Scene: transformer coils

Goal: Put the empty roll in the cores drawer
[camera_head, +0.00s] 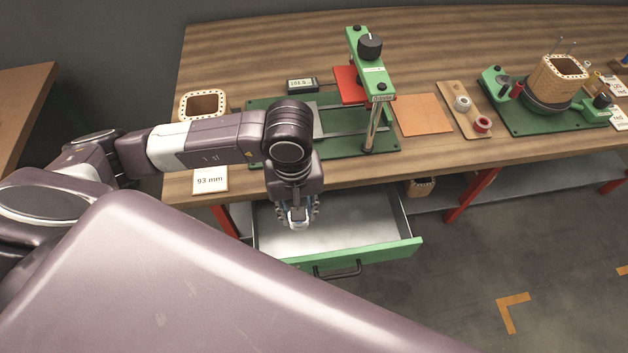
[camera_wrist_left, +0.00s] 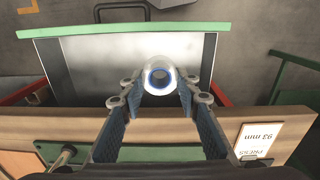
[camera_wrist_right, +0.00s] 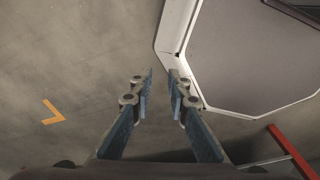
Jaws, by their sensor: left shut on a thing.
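The empty roll (camera_wrist_left: 160,91) is a short white tube with a blue-rimmed hole, seen end-on in the left wrist view. My left gripper (camera_head: 298,214) is shut on it, one finger on each side. It holds the roll over the open cores drawer (camera_head: 365,225); I cannot tell exactly how high. The drawer has a green front and a bare grey inside, and also shows in the left wrist view (camera_wrist_left: 100,65). My right gripper (camera_wrist_right: 160,84) is empty, with a narrow gap between its fingers, above the floor; in the head view it is not seen.
On the wooden table (camera_head: 460,170) above the drawer stand a green press (camera_head: 372,70), a square coil former (camera_head: 203,103) and a 93 mm card (camera_head: 210,180). A board with spools (camera_head: 461,103) and a winder (camera_head: 550,100) are farther right. My own large arm link fills the lower left.

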